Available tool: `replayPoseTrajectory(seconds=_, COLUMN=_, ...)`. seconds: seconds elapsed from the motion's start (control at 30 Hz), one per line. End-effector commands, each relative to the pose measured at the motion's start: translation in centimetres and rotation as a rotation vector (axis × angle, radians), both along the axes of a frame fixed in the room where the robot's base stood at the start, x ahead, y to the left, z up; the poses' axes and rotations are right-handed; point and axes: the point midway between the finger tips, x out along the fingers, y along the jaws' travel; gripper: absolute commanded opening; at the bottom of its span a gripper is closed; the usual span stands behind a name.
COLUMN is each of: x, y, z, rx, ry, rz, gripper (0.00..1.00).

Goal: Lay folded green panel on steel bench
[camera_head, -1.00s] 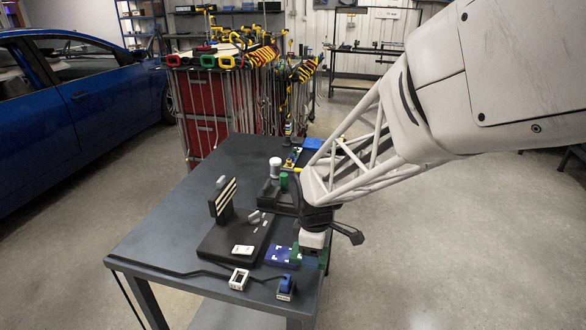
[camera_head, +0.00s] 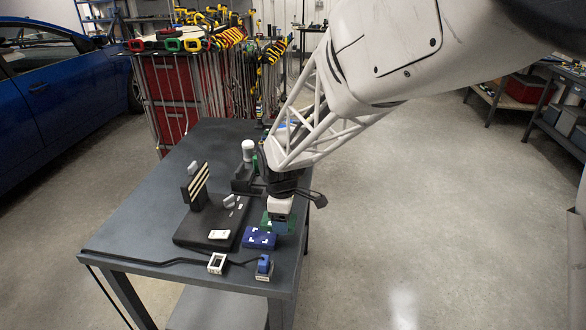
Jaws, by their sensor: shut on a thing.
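My gripper (camera_head: 281,221) is at the right edge of the dark grey table, pointing down beneath the white lattice arm. It is shut on a small green panel (camera_head: 267,221), which shows at the left of the fingers. The gripper hides much of the panel, so I cannot tell its fold or whether it touches the table. The dark grey table (camera_head: 140,235) has a flat top and fills the middle of the view. I cannot tell whether this is the steel bench or one of the benches at the far right (camera_head: 500,100).
A blue pad (camera_head: 261,238) lies just below the gripper. A black base (camera_head: 195,240) with a striped upright block (camera_head: 195,185), a white frame (camera_head: 217,263) and a blue-and-white piece (camera_head: 264,267) are nearby. A red tool cabinet (camera_head: 165,90) stands behind. The floor at right is open.

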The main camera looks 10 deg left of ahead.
Motion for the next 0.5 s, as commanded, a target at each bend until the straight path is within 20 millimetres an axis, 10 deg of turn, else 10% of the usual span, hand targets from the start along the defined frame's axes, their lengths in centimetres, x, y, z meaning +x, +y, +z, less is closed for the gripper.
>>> replayPoseTrajectory(seconds=0.5, x=6.3, y=3.3, z=-0.6, rx=0.001, ry=-0.001, rz=0.0, gripper=0.37)
